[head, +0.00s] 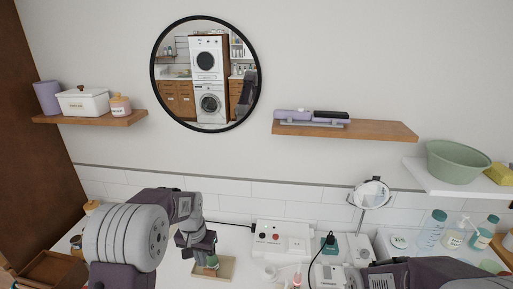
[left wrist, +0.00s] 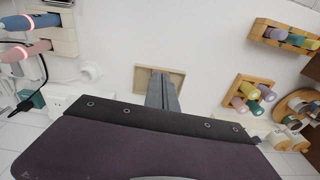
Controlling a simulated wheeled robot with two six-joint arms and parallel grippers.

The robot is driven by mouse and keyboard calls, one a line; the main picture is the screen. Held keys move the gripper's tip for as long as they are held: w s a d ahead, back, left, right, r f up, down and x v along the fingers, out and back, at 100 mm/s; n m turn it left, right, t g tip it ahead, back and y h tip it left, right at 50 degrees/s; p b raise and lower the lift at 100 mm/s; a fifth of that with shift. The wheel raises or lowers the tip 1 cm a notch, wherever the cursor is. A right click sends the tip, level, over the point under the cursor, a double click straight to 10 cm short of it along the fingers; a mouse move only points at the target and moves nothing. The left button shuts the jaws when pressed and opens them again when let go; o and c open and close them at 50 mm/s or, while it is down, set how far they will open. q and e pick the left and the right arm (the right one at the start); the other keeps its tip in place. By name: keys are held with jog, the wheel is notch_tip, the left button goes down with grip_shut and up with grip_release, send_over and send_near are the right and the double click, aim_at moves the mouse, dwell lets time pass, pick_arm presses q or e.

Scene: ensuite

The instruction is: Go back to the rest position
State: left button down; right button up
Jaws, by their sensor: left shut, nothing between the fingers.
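My left gripper (head: 207,257) hangs over the counter at the lower left middle of the head view. In the left wrist view its fingers (left wrist: 162,92) are together with nothing between them. They are above a small tan tray (left wrist: 178,82), which also shows in the head view (head: 228,270). A small green-topped item (head: 212,262) shows by the fingertips in the head view; I cannot tell whether they touch. My right arm (head: 430,276) enters at the lower right, and its gripper is not in view.
A white box with buttons (head: 283,238) and a round stand mirror (head: 371,194) are on the counter to the right. Several bottles (head: 455,236) stand farther right. Wooden holders with coloured rolls (left wrist: 250,97) show in the wrist view. Wall shelves (head: 360,130) are above.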

pick_arm(q)
jog(key=s+d+n, duration=0.1)
jog(key=s+d, duration=0.1)
jog(key=s, duration=1.7)
jog(key=shift+f+n, duration=0.4)
jog(key=shift+s, duration=0.2)
